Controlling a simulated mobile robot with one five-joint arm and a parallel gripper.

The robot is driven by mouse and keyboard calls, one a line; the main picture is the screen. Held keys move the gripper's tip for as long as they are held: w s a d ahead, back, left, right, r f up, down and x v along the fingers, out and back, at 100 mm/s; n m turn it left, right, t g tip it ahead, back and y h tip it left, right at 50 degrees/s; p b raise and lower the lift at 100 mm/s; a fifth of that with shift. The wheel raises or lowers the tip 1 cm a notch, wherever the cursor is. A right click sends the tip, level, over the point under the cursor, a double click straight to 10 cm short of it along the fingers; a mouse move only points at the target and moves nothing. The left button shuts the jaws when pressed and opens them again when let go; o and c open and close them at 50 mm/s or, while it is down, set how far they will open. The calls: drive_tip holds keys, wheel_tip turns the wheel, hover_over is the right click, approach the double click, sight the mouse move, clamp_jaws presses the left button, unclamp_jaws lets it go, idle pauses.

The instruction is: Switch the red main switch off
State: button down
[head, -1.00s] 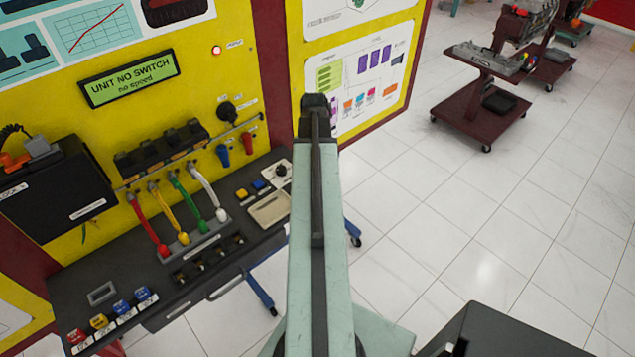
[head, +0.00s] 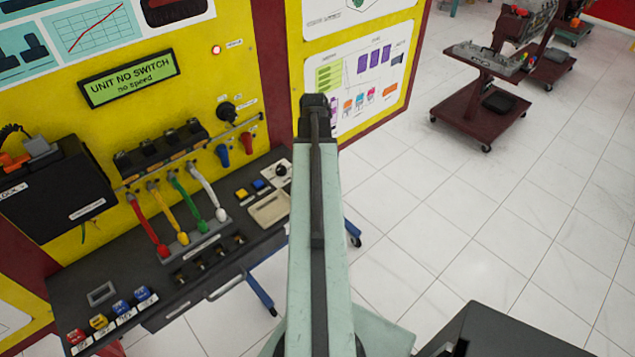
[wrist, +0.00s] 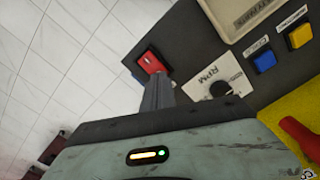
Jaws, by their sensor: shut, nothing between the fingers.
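The red main switch (wrist: 150,61) sits on the dark bench panel near its edge in the wrist view. Its lower right part is hidden by my fingertips. My gripper (wrist: 158,78) is shut and empty, with its tips right at the switch. I cannot tell whether they touch it or which way the rocker is tilted. In the head view my arm covers the switch and the gripper.
An RPM knob (wrist: 221,89), a blue button (wrist: 264,61), a yellow button (wrist: 299,36) and a beige tray (wrist: 224,32) lie close to the gripper. Colored cables (head: 148,225) stand at the bench's left. Tiled floor right of the bench is clear up to a cart (head: 482,100).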

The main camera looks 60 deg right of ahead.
drive_tip(key=shift+f+b, duration=0.8)
drive_tip(key=shift+f, duration=0.1)
wheel_tip(320, 180, up, 7)
drive_tip(key=p, duration=0.7)
drive_tip(key=shift+r, duration=0.15)
idle(0.5)
